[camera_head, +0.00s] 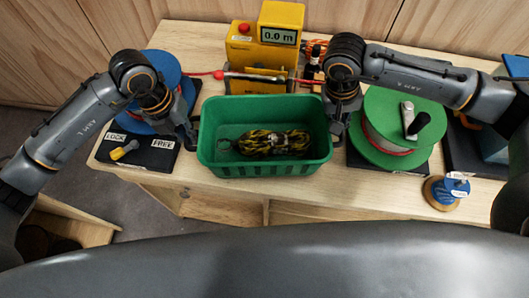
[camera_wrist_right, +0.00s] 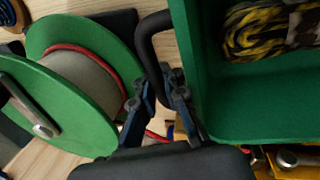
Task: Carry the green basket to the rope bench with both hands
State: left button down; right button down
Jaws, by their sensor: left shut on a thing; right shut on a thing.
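The green basket (camera_head: 264,171) is upright in the middle of the head view, over the front part of the wooden bench (camera_head: 215,32). A yellow-and-black rope coil (camera_head: 272,142) lies inside it. My left gripper (camera_head: 190,132) is shut at the basket's left end; the handle there is mostly hidden. My right gripper (camera_head: 336,128) is shut at the right end. In the right wrist view, my right gripper's fingers (camera_wrist_right: 163,85) close on the black handle (camera_wrist_right: 147,35) beside the green wall (camera_wrist_right: 260,115). I cannot tell whether the basket touches the bench.
A yellow measuring unit reading 0.0 m (camera_head: 279,37) stands behind the basket. A blue reel (camera_head: 160,66) is at left, with a black LOCK/FREE plate (camera_head: 142,158). A green reel (camera_head: 385,150) stands close at right. A small blue-topped spool (camera_head: 446,194) sits near the right front edge.

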pick_arm(q)
jog(key=shift+f+b, duration=0.5)
jog(key=shift+f, duration=0.1)
pick_arm(e)
jog(key=shift+f, duration=0.65)
pick_arm(q)
jog(key=c, duration=1.9)
grip_release()
jog(key=shift+f, duration=0.15)
pick_arm(e)
jog(key=c, duration=1.9)
grip_release()
jog(key=shift+f, duration=0.15)
pick_arm(q)
jog(key=o, duration=0.5)
pick_arm(e)
jog(key=o, duration=0.5)
pick_arm(q)
jog(key=shift+r, duration=0.2)
pick_arm(e)
jog(key=shift+r, duration=0.2)
